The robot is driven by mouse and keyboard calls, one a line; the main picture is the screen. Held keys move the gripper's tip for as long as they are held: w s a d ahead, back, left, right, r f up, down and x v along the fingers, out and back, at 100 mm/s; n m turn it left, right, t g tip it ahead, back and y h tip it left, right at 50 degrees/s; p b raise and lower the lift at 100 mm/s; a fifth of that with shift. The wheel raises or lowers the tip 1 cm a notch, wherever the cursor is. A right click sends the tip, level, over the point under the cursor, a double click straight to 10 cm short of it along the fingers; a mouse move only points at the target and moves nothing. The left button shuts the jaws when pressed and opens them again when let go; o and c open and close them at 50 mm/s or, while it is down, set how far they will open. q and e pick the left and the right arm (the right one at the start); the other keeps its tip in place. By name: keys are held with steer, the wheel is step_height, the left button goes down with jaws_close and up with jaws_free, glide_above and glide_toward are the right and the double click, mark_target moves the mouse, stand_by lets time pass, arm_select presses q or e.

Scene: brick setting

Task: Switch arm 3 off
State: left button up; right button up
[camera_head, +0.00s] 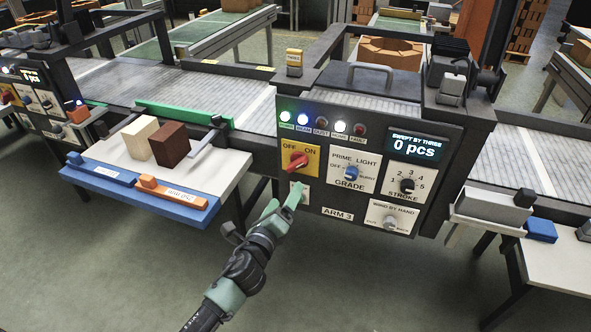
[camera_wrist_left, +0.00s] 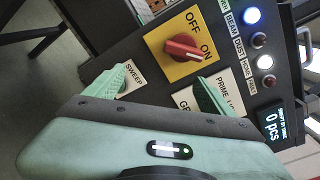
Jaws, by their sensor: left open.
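The ARM 3 control panel (camera_head: 338,214) faces me at the conveyor. Its red rotary knob (camera_head: 298,161) sits on a yellow OFF/ON plate, also seen in the left wrist view as a red knob (camera_wrist_left: 183,47). The knob's pale mark points toward ON. My left gripper (camera_head: 284,202) is open and empty, just below the yellow plate, near a small pale plate. In the left wrist view its fingers (camera_wrist_left: 163,92) are spread below the knob; one partly covers the SWEEP plate (camera_wrist_left: 130,78), the other the PRIME LIGHT plate. My right gripper is not in view.
Beside the knob are the GRADE knob (camera_head: 351,173), STROKE knob (camera_head: 407,186) and WIND BY HAND knob (camera_head: 389,222). Lamps (camera_head: 302,118) line the top, some lit. A side table (camera_head: 115,160) at left holds a cream block (camera_head: 140,136) and a brown block (camera_head: 169,144).

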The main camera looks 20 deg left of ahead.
mark_target(296, 170)
arm_select(q)
steer(key=shift+m+t, duration=0.4)
steer(key=shift+m, duration=0.1)
steer(key=w+r, duration=0.1)
steer(key=w, duration=0.1)
steer(key=w+r, duration=0.1)
steer(key=w, duration=0.2)
steer(key=w+r, duration=0.1)
steer(key=w, duration=0.1)
steer(key=shift+w+d+r, duration=0.15)
steer(key=shift+d+r, duration=0.1)
steer(key=shift+d, duration=0.1)
steer(key=shift+w, duration=0.4)
steer(key=shift+c, duration=0.3)
steer(key=c, duration=1.3)
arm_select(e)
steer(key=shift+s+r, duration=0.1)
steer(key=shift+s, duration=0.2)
